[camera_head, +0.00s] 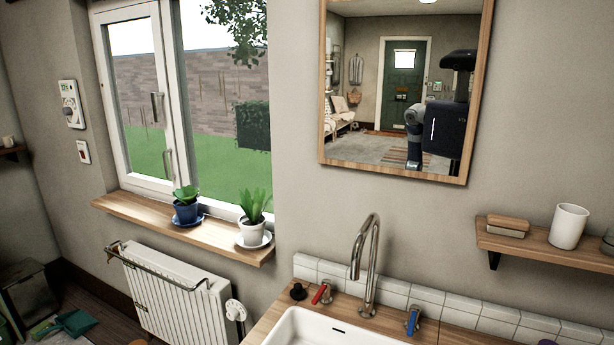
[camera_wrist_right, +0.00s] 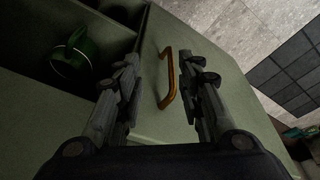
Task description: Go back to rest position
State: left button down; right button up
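My right gripper (camera_wrist_right: 160,65) shows in the right wrist view with its two dark fingers spread wide apart. It is open, and nothing is held between the fingers. Beyond it is a green cabinet front (camera_wrist_right: 215,115) with a curved copper-coloured handle (camera_wrist_right: 169,80). The handle appears between the fingers, apart from both; how far beyond them it lies, I cannot tell. My left gripper is in neither view. In the head view, neither gripper shows directly; part of my body is reflected in the wall mirror (camera_head: 322,100).
A white sink (camera_head: 300,330) with a tall tap (camera_head: 368,265) stands at the bottom. A wall shelf (camera_head: 545,250) holds a white cup (camera_head: 569,226). Two potted plants stand on the windowsill (camera_head: 130,208) above a radiator (camera_head: 165,295). A green pot-like object (camera_wrist_right: 75,52) sits in a dark opening.

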jog(key=s+f+b, duration=0.1)
jog(key=s+f, duration=0.2)
jog(key=f, duration=0.4)
jog(key=s+d+f+g+b, duration=0.1)
jog(key=s+f, duration=0.1)
jog(key=f, duration=0.5)
jog(key=s+f+b, duration=0.1)
jog(key=s+f, duration=0.2)
jog(key=f, duration=0.4)
jog(key=s+d+f+b, duration=0.2)
jog(key=s+f+b, duration=0.1)
jog(key=s+f, duration=0.6)
jog(key=shift+s+d+f+g, duration=0.2)
jog(key=shift+s+f+g, duration=0.2)
jog(key=shift+s, duration=0.85)
